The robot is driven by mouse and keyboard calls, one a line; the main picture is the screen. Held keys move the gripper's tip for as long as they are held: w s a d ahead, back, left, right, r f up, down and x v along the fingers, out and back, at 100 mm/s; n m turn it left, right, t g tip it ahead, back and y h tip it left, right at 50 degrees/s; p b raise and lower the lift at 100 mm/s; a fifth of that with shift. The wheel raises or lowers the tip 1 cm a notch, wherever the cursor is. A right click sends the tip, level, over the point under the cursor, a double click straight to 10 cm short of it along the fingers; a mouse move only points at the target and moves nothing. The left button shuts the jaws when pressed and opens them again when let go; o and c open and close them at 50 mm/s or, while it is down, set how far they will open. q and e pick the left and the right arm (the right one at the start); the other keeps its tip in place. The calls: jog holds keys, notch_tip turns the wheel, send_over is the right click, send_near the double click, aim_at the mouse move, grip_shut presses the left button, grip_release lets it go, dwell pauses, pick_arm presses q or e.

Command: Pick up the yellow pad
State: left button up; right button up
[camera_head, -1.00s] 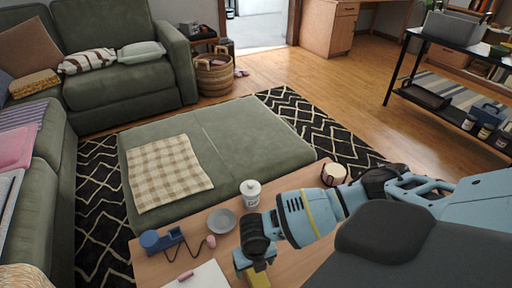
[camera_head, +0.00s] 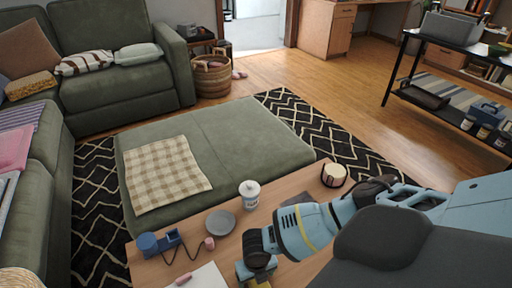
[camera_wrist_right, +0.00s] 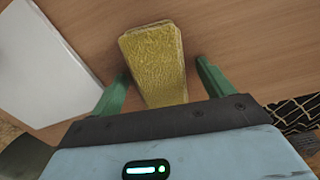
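The yellow pad (camera_wrist_right: 155,62) is a thick, rough-textured block on the wooden table, upper middle in the right wrist view. Only a sliver of yellow shows under my right gripper (camera_head: 257,272) at the bottom edge of the head view. In the wrist view my right gripper (camera_wrist_right: 160,72) is open, its green fingers on either side of the pad's near part. A gap shows between each finger and the pad. The pad's near end is hidden behind the gripper body. My left gripper is not in view.
On the wooden table (camera_head: 300,190) stand a white lidded jar (camera_head: 250,194), a grey dish (camera_head: 221,223), a blue device (camera_head: 160,243), a striped round tin (camera_head: 334,175) and white paper (camera_head: 205,276). A green ottoman (camera_head: 245,140) lies beyond.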

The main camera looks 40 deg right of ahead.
jog(key=c, duration=1)
jog(key=shift+r, duration=0.1)
jog(key=shift+c, duration=0.2)
jog(key=shift+r, duration=0.55)
notch_tip(320, 180, up, 2)
jog(key=shift+r+p, duration=0.2)
jog(key=shift+p, duration=0.3)
jog(key=s+d, duration=0.2)
jog(key=s, duration=0.2)
jog(key=s+d+r+p, duration=0.1)
jog(key=s+d, duration=0.2)
jog(key=s, duration=0.1)
jog(key=s+d, duration=0.2)
jog(key=s, duration=0.3)
jog(key=shift+d+r, duration=0.15)
jog(key=shift+d, duration=0.25)
jog(key=shift+s+d, duration=0.2)
jog(key=shift+s, duration=0.2)
